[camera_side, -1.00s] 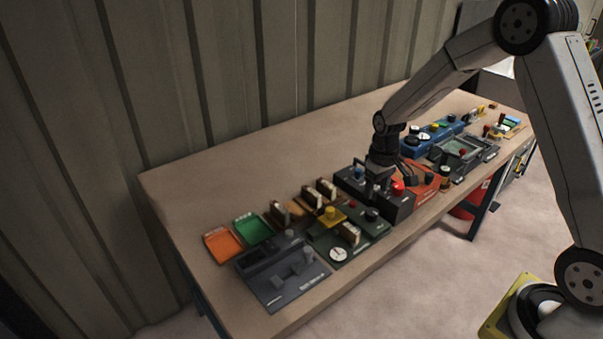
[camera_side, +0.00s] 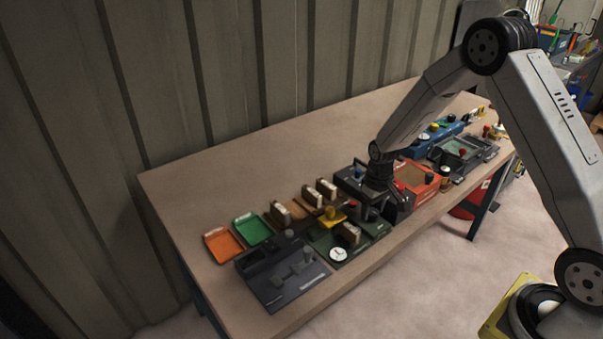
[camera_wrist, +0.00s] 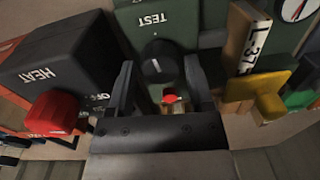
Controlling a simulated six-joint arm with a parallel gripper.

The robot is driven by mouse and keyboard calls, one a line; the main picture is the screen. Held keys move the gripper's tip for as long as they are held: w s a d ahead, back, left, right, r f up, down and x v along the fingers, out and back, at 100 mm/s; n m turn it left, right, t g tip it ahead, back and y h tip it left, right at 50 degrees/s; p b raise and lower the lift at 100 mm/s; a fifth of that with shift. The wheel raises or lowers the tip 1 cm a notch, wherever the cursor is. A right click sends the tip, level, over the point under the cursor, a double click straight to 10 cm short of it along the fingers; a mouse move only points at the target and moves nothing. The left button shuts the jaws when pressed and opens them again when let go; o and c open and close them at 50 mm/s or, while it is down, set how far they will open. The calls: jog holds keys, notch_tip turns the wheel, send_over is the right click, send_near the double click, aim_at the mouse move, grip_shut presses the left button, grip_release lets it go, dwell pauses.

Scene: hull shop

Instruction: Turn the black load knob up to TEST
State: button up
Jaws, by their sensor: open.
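The black load knob (camera_wrist: 158,66) sits on a dark green panel (camera_wrist: 178,22) with the word TEST beside it in the wrist view. My gripper (camera_wrist: 160,72) is open, with one finger on each side of the knob in that view. I cannot tell how far down the fingers reach around it. In the side view my gripper (camera_side: 368,206) is over the dark green panel (camera_side: 378,229), and it hides the knob there.
A black box (camera_wrist: 62,62) marked HEAT with a red knob (camera_wrist: 52,112) stands close at left. A yellow handle (camera_wrist: 258,86) and a block labelled L-37 (camera_wrist: 246,38) are at right. A small red piece (camera_wrist: 170,98) shows between my fingers. The table's back (camera_side: 260,155) is clear.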

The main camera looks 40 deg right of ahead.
aim_at(373, 211)
jog(key=shift+f, duration=0.35)
grip_shut()
jog(key=shift+m, duration=0.6)
grip_release()
jog(key=shift+r, duration=0.1)
jog(key=shift+d+r, duration=0.1)
jog(key=shift+r, duration=3.75)
